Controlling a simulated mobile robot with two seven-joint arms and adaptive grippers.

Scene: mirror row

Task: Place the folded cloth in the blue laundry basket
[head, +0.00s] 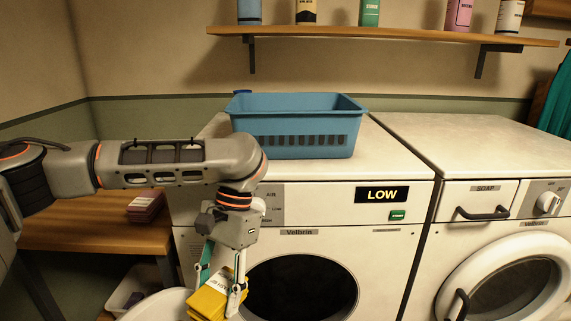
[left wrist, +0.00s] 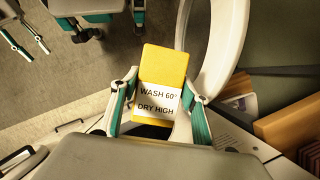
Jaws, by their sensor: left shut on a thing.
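The folded cloth (head: 208,302) is yellow with a white label, and my left gripper (head: 220,280) is shut on it, in front of the left machine. In the left wrist view the cloth (left wrist: 163,68) sits between the fingers of that gripper (left wrist: 157,108); its label reads "WASH 60° DRY HIGH". The blue laundry basket (head: 300,137) stands upright on top of the left machine, above and behind the gripper; its inside is mostly hidden. Part of my right gripper (left wrist: 22,40) seems to show at the top left of the left wrist view; its jaws are unclear.
The left machine (head: 355,220) has a "LOW" display (head: 382,194) and a dark round opening. Its white round door (head: 155,307) appears swung open below the cloth. A second machine (head: 400,130) stands right. A wooden table (head: 95,237) is at left; a bottle shelf (head: 390,36) hangs above.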

